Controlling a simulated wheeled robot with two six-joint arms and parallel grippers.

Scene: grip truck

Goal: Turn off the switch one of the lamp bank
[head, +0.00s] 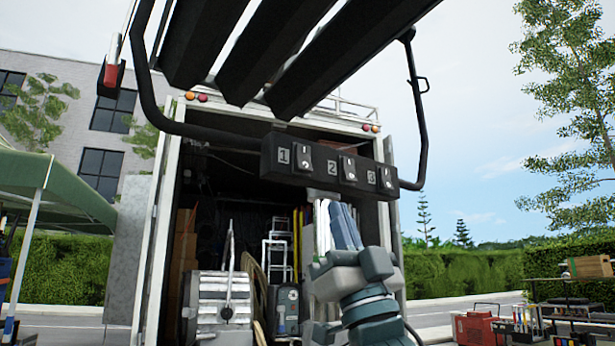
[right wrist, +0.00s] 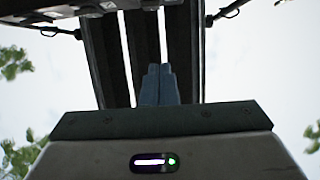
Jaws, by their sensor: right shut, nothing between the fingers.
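The lamp bank's black control box (head: 328,165) hangs in the middle of the head view, on a bent black frame. It bears switches numbered 1, 2 and 3 from left to right. Switch one (head: 304,158) is at the left end; its exact position is too small to tell. Long black lamp bars (head: 240,45) slant overhead, and they also show in the right wrist view (right wrist: 187,60). My right gripper (head: 343,208) points up below the box, nearer switches 2 and 3 than switch one. Its blue-grey fingers are together and empty in the right wrist view (right wrist: 158,70). My left gripper is out of view.
Behind the box stands an open truck (head: 150,240) with gear inside, including a ribbed grey drum unit (head: 222,305). A green tent (head: 60,190) is at left. A shelf with a red case (head: 475,328) is at right. The space left of my right gripper below the box looks clear.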

